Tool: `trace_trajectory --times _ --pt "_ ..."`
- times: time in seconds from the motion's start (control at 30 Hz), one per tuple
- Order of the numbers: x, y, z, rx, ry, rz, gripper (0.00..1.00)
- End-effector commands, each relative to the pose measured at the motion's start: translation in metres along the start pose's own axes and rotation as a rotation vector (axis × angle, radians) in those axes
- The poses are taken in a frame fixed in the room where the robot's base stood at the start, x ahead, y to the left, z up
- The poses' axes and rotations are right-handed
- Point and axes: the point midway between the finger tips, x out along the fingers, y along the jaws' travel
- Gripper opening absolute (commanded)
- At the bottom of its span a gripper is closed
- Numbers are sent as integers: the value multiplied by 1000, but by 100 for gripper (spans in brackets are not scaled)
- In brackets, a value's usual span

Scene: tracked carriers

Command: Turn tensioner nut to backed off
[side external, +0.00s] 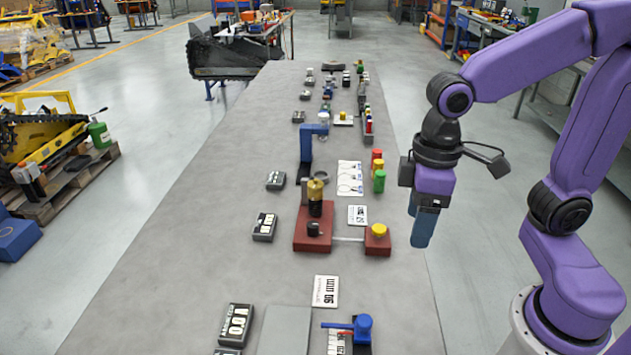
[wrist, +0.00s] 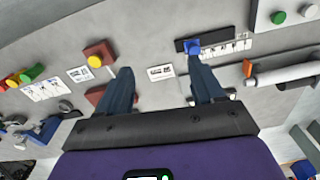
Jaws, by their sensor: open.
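No part is clearly labelled as the tensioner nut, and I cannot tell which fitting it is. One red block (side external: 301,236) carries an upright black and brass-coloured piece (side external: 316,196); a rod joins it to a smaller red block (side external: 377,247) with a yellow knob (side external: 379,230). The yellow knob also shows in the wrist view (wrist: 95,61). A blue fitting with a lever (side external: 363,326) sits beside a marked scale at the front; it also shows in the wrist view (wrist: 192,47). My gripper (side external: 421,238) hangs open and empty right of the bench edge; its two fingers show in the wrist view (wrist: 163,82).
The grey bench (side external: 180,240) holds a blue upright fixture (side external: 306,150), red and green cylinders (side external: 379,181), label cards (side external: 326,291) and dark number blocks (side external: 235,324). A grey plate (side external: 285,330) lies at the front. The bench's left side is largely clear.

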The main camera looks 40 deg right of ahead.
Motion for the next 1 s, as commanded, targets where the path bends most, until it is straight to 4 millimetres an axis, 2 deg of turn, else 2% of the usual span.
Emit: trace_trajectory --times 0.03,0.2,0.37,0.5,0.63,0.8,1.0 --pt "-6 8 -21 84 -2 2 67" --pt "-23 39 -81 373 -6 6 67" --pt "-36 79 -130 644 -11 11 67" --pt "-44 121 -166 881 -12 14 67" --pt "-50 162 -190 1096 -14 17 67" --pt "-53 209 -206 1323 -16 21 67" --pt "-55 235 -210 1448 -17 23 67"
